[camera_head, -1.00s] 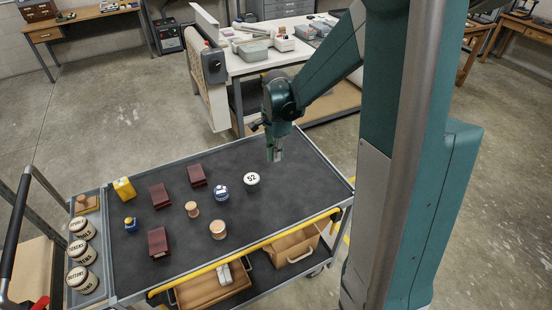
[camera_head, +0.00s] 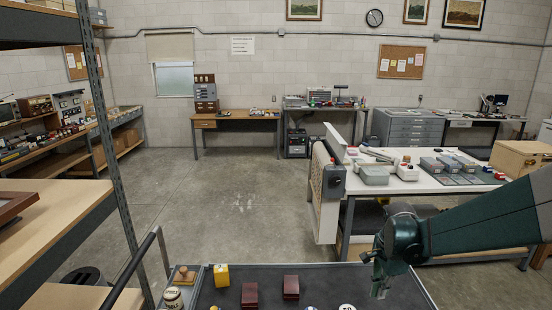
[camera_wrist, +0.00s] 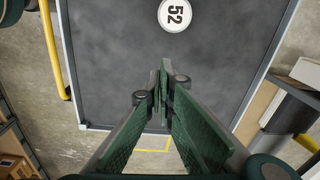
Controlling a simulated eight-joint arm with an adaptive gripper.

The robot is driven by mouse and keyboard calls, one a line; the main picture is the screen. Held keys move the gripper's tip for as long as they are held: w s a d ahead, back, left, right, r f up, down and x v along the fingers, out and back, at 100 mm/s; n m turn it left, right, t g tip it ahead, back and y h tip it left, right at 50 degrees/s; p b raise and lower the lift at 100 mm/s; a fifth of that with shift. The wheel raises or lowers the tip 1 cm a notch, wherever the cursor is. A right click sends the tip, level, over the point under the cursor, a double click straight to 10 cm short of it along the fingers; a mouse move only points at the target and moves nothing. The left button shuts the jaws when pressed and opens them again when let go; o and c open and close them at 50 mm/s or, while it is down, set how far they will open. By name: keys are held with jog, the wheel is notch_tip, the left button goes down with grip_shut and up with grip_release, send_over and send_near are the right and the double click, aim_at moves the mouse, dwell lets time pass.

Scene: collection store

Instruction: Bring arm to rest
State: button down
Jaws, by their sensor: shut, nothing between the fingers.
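My gripper (camera_head: 379,288) hangs over the right part of the dark cart top (camera_head: 268,278), pointing down. In the wrist view the two green fingers of my gripper (camera_wrist: 160,88) meet, with nothing between them. A white round lid marked 52 (camera_wrist: 175,13) lies on the cart top beyond the fingertips, apart from them. In the head view only the upper edge of this lid (camera_head: 346,307) shows at the bottom of the frame.
On the cart stand a yellow block (camera_head: 221,275) and dark red boxes (camera_head: 249,294), (camera_head: 291,287). A shelf rack (camera_head: 60,215) is at the left. A white worktable (camera_head: 415,182) with grey boxes stands behind my arm. The floor at middle left is clear.

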jog(key=s+a+r+n+t, duration=0.2)
jog(key=s+a+r+n, duration=0.2)
jog(key=s, duration=0.3)
jog(key=s+a+r+n+t, duration=0.2)
jog(key=s+a+r+n, duration=0.2)
jog(key=s+n, duration=0.3)
jog(key=s+a+r+n+t, duration=0.2)
jog(key=s+a+r+n, duration=0.2)
jog(key=s, duration=0.4)
jog(key=shift+a+r+n+t, duration=0.3)
jog(key=shift+r+n, duration=0.5)
jog(key=shift+r, duration=0.5)
jog(key=c, duration=3.2)
grip_release()
jog(key=shift+c, duration=0.2)
